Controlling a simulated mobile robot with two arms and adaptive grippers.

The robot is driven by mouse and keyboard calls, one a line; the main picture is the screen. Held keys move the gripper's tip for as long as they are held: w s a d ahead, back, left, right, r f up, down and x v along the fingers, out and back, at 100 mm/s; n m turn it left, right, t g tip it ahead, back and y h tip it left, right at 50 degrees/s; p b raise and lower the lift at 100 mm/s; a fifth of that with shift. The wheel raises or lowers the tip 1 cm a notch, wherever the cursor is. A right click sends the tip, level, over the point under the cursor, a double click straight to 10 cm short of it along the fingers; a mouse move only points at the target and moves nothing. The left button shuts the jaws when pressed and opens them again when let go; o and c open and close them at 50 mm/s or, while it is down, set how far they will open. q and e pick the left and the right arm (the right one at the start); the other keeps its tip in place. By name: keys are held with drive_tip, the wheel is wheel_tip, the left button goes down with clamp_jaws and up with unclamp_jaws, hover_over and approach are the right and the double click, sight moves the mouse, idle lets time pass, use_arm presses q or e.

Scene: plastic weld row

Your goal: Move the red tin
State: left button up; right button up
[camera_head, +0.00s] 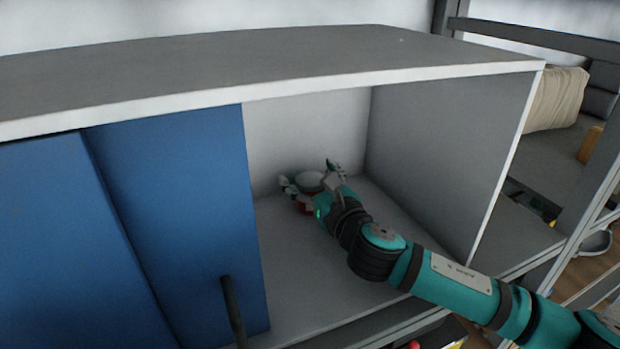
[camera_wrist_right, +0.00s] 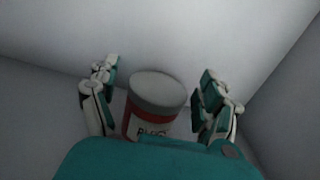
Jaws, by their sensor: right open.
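The red tin (camera_wrist_right: 150,112) with a grey lid and a pale label stands upright inside the cabinet. In the right wrist view my right gripper (camera_wrist_right: 158,95) is open, with one finger on each side of the tin. A gap shows between the tin and the right-hand finger; the left-hand finger is closer to it. My left gripper is not in view.
The grey cabinet (camera_head: 250,62) has blue sliding doors (camera_head: 180,210) covering its left part, with a dark handle (camera_head: 233,310). Its right part is open, bounded by a side wall (camera_head: 445,150). The shelf floor (camera_head: 285,270) in front of the tin is bare.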

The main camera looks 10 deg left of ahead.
drive_tip(key=v, duration=1.2)
drive_tip(key=shift+s, duration=0.1)
